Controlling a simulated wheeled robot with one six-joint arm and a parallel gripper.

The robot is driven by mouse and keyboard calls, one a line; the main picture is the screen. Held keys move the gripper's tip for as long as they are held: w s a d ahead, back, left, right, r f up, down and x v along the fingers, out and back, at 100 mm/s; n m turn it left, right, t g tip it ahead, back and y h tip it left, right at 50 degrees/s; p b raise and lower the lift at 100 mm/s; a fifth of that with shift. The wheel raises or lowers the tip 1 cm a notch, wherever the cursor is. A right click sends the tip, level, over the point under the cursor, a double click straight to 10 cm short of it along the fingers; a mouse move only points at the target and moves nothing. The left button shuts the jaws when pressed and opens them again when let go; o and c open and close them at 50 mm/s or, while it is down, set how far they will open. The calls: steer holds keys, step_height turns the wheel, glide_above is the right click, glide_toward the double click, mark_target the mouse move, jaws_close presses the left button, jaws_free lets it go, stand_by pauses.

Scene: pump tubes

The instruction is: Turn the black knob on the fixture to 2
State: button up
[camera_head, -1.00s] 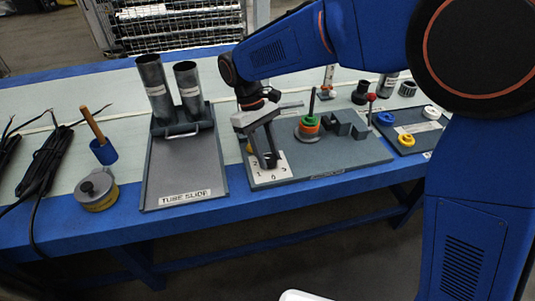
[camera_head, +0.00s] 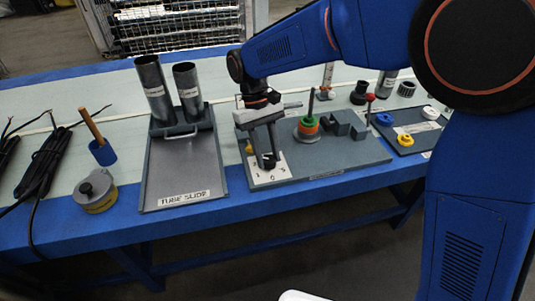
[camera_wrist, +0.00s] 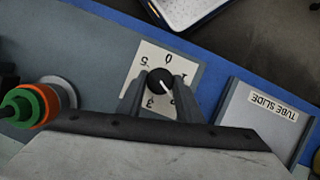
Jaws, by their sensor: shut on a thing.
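The black knob (camera_wrist: 160,82) sits on a white number plate (camera_wrist: 151,57) on the grey fixture board (camera_wrist: 103,56). My gripper (camera_wrist: 160,90) has one finger on each side of the knob and is shut on it. The numeral 2 cannot be made out there; a finger covers part of that side. In the head view my gripper (camera_head: 268,160) reaches down to the knob, and the fingers partly hide the plate (camera_head: 266,179).
The tube slide tray (camera_head: 180,170) with two metal tubes stands left of the fixture. A green and orange ring stack (camera_head: 308,127) and grey step blocks (camera_head: 345,122) stand to the right on the board.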

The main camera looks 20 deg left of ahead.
steer(key=o, duration=1)
steer(key=shift+o, duration=0.2)
steer(key=v, duration=1.7)
steer(key=shift+w+r, duration=0.15)
steer(key=shift+w, duration=0.05)
steer(key=shift+a, duration=0.1)
